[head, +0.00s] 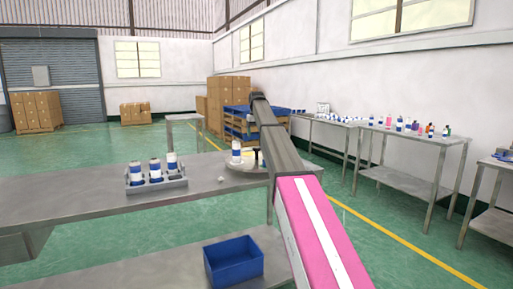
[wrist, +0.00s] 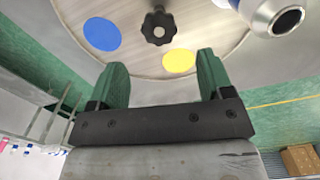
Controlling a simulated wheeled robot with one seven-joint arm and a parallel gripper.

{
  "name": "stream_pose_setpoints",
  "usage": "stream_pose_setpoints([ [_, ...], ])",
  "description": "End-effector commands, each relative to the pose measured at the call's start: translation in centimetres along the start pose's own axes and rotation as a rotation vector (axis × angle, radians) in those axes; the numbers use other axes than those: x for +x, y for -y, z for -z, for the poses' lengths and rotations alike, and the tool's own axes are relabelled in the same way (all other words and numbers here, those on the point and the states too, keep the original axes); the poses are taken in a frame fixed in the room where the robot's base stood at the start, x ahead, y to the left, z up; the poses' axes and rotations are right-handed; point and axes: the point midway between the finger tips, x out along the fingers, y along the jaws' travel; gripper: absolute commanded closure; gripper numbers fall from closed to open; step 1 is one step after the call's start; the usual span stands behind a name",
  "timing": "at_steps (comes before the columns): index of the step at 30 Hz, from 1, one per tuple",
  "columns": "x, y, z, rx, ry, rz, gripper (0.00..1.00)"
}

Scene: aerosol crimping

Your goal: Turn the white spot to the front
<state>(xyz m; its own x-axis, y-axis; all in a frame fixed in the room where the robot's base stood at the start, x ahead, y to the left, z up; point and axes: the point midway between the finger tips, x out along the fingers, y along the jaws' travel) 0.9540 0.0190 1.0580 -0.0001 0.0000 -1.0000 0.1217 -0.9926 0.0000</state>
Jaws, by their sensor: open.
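The round turntable (wrist: 140,58) fills the top of the wrist view, with a black star-shaped knob (wrist: 159,27) at its centre. A blue spot (wrist: 102,34) lies left of the knob and a yellow spot (wrist: 179,61) lies below right of it. I cannot make out a white spot. A can (wrist: 274,14) is at the upper right, partly out of frame. My gripper (wrist: 160,60) is open, its green fingers apart near the turntable edge with nothing between them. In the head view the turntable (head: 236,168) carries the white-and-blue can (head: 236,150); my arm hides its right part.
A grey rack (head: 170,184) with three white-and-blue cans stands left of the turntable on the metal table (head: 80,205). A small pale object (head: 221,179) lies between them. A blue bin (head: 233,262) sits on the lower shelf. Side tables with bottles (head: 415,140) stand right.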

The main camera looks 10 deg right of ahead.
Motion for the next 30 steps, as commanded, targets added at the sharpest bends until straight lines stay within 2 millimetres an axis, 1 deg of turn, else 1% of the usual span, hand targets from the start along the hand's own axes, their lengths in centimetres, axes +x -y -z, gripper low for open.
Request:
stream_pose_setpoints([
  [1,1.0,0.0,-0.1,0.0,0.002,0.0,0.26],
  [6,4.2,0.0,-0.1,0.001,0.002,0.0,0.26],
  [12,6.7,0.0,-0.1,0.001,0.0,0.0,0.26],
  [16,7.3,0.0,0.0,0.001,0.0,0.0,0.26],
  [22,7.2,0.0,0.0,0.001,0.0,0.0,0.26],
  [23,7.2,0.0,0.0,0.001,0.0,0.0,0.33],
  [24,7.2,0.0,0.0,0.001,0.0,0.0,0.46],
  [26,7.2,0.0,0.0,0.001,0.0,0.0,0.65],
  [27,7.2,0.0,0.0,0.001,0.0,0.0,0.78],
  [28,7.2,0.0,0.0,0.001,0.0,0.0,0.88],
  [29,7.2,0.0,0.0,0.001,0.0,0.0,0.95],
  [30,7.2,0.0,0.0,0.001,0.0,0.0,0.95],
])
